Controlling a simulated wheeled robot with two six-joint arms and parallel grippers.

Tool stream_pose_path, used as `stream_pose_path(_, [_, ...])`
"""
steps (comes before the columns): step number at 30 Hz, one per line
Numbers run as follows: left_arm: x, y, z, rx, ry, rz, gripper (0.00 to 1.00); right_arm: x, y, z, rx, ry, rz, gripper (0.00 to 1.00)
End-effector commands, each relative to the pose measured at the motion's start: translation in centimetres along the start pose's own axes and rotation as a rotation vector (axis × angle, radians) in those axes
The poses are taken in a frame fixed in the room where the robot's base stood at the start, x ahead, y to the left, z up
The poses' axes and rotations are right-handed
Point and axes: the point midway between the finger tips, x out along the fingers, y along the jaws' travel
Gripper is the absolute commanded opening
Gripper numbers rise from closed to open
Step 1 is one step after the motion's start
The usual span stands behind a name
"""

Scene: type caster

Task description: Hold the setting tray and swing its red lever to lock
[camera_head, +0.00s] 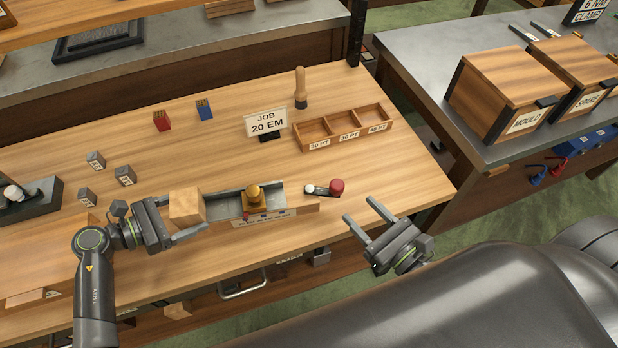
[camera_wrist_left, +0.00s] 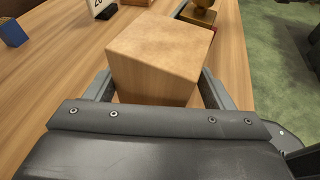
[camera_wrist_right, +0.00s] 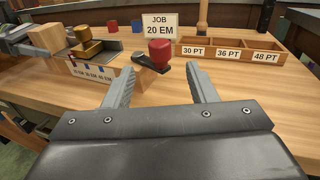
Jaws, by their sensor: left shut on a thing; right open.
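The setting tray (camera_head: 275,198) is a grey metal channel with a labelled wooden front, near the table's front edge. A brass-coloured piece with a knob (camera_head: 254,197) sits in it. A wooden block (camera_head: 186,206) is at its left end. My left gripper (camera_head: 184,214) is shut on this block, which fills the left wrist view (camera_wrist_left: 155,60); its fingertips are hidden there. At the tray's right end is the lever, a dark arm with a red knob (camera_head: 337,186), pointing right. It also shows in the right wrist view (camera_wrist_right: 160,52). My right gripper (camera_head: 358,209) is open and empty, in front of the knob and apart from it.
A "JOB 20 EM" sign (camera_head: 267,123) stands behind the tray. A three-compartment wooden box (camera_head: 343,132) and a wooden-handled tool (camera_head: 300,88) are further back. Small grey blocks (camera_head: 96,160) lie at left. Table between box and lever is clear.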

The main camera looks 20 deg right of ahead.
Motion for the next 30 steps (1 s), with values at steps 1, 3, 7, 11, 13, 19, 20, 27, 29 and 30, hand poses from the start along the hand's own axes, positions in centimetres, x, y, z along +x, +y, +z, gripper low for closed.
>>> stream_pose_path(1, [0.0,0.0,0.0,0.0,0.001,0.001,0.52,0.8,0.0,0.1,-0.001,-0.005,0.001,0.52])
stream_pose_path(3, [0.0,0.0,0.0,0.0,0.001,0.001,0.52,1.9,0.0,0.2,-0.002,-0.007,0.001,0.52])
stream_pose_path(7, [0.0,0.0,0.0,0.0,0.001,0.001,0.52,4.5,0.0,0.2,-0.002,-0.007,0.002,0.52])
stream_pose_path(11, [0.0,0.0,0.0,0.0,0.001,0.001,0.52,7.0,0.1,0.2,-0.003,-0.006,0.003,0.52])
stream_pose_path(13, [0.0,0.0,0.0,0.0,0.001,0.001,0.52,8.2,0.1,0.2,-0.003,-0.006,0.002,0.52])
stream_pose_path(19, [0.0,0.0,0.0,0.0,0.001,0.001,0.52,10.4,0.1,0.1,-0.002,-0.004,0.003,0.52])
stream_pose_path(20, [0.0,0.0,0.0,0.0,0.001,0.001,0.52,10.6,0.1,0.1,-0.003,-0.003,0.003,0.52])
stream_pose_path(27, [0.0,0.0,-0.1,0.0,0.001,0.001,0.52,11.0,0.1,0.1,-0.003,-0.002,0.003,0.52])
stream_pose_path(29, [0.0,0.0,-0.1,0.0,0.001,0.001,0.52,11.0,0.1,0.1,-0.003,-0.002,0.003,0.52])
stream_pose_path(30, [0.0,0.0,-0.1,0.0,0.001,0.001,0.52,10.9,0.1,0.1,-0.003,-0.002,0.003,0.52])
